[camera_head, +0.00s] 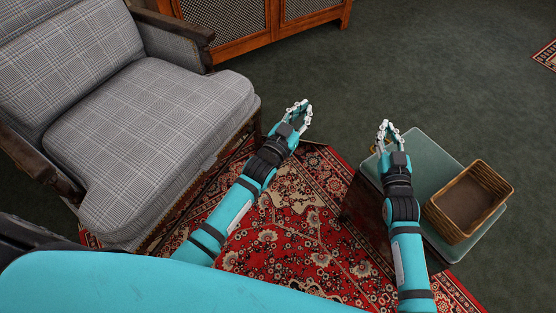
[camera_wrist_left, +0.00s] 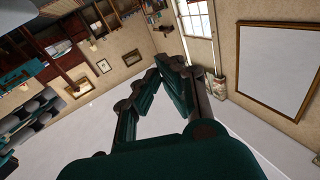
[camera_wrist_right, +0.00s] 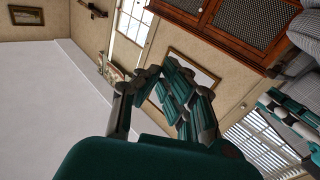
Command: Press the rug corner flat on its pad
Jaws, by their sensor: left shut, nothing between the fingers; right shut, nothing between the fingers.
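The red patterned rug (camera_head: 285,240) lies on the dark green floor between the armchair and the small table in the head view. Its far edge shows near my left gripper, where a corner seems to lie; I cannot tell whether it is raised. I cannot make out a pad. My left gripper (camera_head: 303,108) is shut and empty, held above the rug's far edge.
A grey plaid armchair (camera_head: 150,110) stands left, close to my left arm. A small green-topped table (camera_head: 425,155) with a wicker basket (camera_head: 470,200) stands right, beneath my right arm. A wooden cabinet (camera_head: 250,38) is at the back. Bare floor (camera_head: 430,80) lies beyond the table.

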